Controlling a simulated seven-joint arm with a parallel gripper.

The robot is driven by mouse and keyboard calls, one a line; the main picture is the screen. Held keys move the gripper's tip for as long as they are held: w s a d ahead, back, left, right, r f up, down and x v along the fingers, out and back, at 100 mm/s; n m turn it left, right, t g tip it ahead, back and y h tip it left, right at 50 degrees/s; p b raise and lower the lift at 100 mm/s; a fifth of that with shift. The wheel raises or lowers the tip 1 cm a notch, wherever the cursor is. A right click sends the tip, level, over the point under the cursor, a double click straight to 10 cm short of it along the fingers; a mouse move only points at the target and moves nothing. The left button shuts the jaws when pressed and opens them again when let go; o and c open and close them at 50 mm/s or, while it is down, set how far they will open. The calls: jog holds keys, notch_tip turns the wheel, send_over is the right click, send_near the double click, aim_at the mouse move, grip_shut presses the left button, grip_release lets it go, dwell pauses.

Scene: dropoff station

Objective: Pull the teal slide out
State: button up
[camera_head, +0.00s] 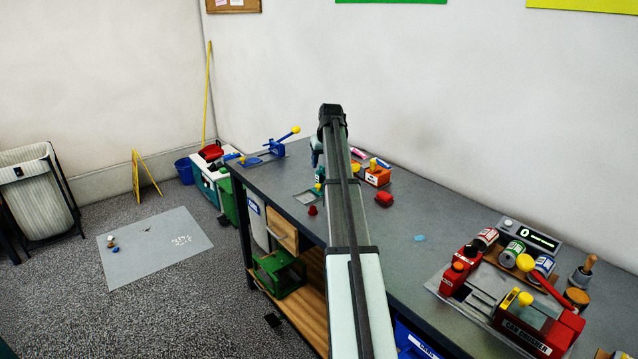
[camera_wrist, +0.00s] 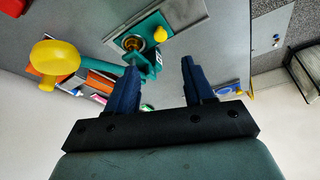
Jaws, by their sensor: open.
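A teal device (camera_wrist: 130,42) with a round dark opening stands beside a grey plate (camera_wrist: 182,18) at the upper middle of the wrist view. A small yellow knob (camera_wrist: 161,34) is at its side. A teal bar (camera_wrist: 100,65) runs left to a large yellow ball (camera_wrist: 55,57). I cannot tell which teal part is the slide. My gripper (camera_wrist: 160,75) is open, with both dark blue fingers apart and nothing seen between them. The device lies beyond the fingertips, apart from them. In the head view, my arm hides most of the teal device (camera_head: 319,184).
An orange box (camera_head: 377,177) and a red block (camera_head: 384,199) are on the bench (camera_head: 440,210) right of my arm. A blue lever device (camera_head: 272,147) is at the far end. A red can crusher (camera_head: 535,325) and cans fill the near right. The bench middle is mostly clear.

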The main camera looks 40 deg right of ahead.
aim_at(318, 185)
jog(key=x, duration=1.2)
jog(key=shift+w+f, duration=0.1)
jog(key=shift+w, duration=0.05)
jog(key=shift+c, duration=0.4)
grip_shut()
